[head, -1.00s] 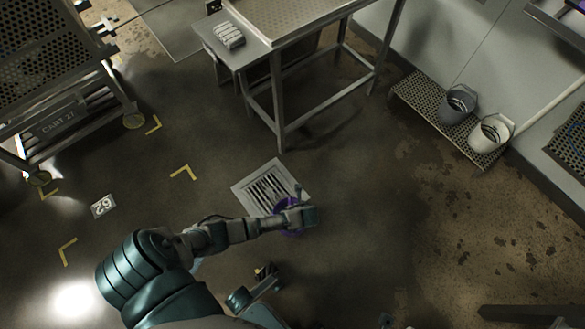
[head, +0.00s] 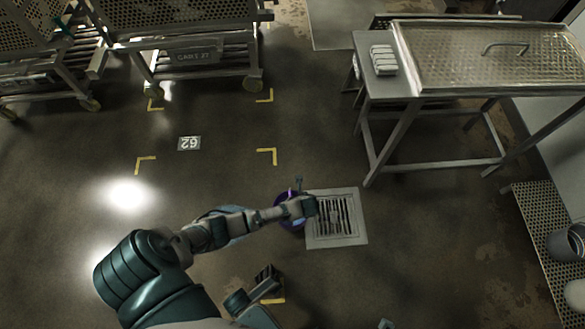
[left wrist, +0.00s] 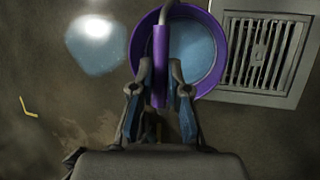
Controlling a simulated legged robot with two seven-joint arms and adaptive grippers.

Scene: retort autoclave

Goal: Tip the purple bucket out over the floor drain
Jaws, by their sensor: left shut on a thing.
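The purple bucket (head: 281,212) is at the left edge of the floor drain (head: 361,239), mostly behind my left gripper in the head view. In the left wrist view the bucket (left wrist: 219,84) looks upright and holds pale blue liquid. Its rim overlaps the left border of the drain frame (left wrist: 285,99). My left gripper (head: 303,207) is shut on the bucket's purple handle grip (left wrist: 161,65). I cannot tell how high the bucket hangs above the floor. A dark jaw-like part (head: 267,274) low in the head view may be my right gripper; its state is unclear.
A steel table (head: 420,85) with a side shelf stands behind and right of the drain. Wheeled carts (head: 200,60) stand at the back left. A perforated step (head: 545,235) with pails is at the right. A pale bluish patch (left wrist: 95,45) shows on the floor left of the bucket.

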